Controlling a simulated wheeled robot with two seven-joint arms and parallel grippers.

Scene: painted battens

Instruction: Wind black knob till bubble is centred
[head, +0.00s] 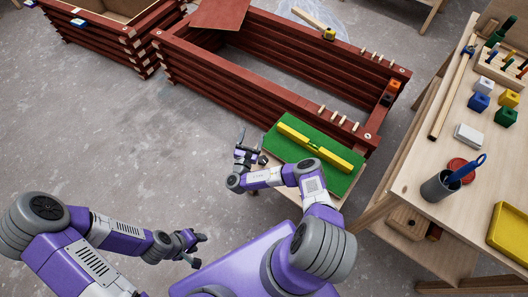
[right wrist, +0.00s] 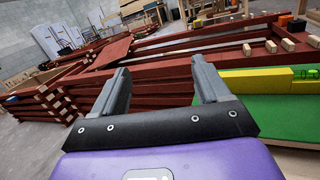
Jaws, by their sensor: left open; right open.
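A yellow spirit level (head: 334,156) lies along a green board (head: 338,181), with a greenish vial (head: 313,147) near its middle. The bubble is too small to read. In the right wrist view the level (right wrist: 262,82) and the board (right wrist: 275,118) are at the right, outside the fingers. My right gripper (head: 248,146) is open and empty, just off the board's left end. It also shows in the right wrist view (right wrist: 160,66). A small dark shape beside it may be the black knob, but I cannot tell. My left gripper (head: 195,243) is open and empty, low over the floor.
A red batten frame (head: 245,84) stands behind the board, with several wooden pegs on its near rail. A wooden workbench (head: 412,180) at the right holds a grey cup (head: 438,187), coloured blocks and a yellow tray (head: 508,236). Bare floor is free at the left.

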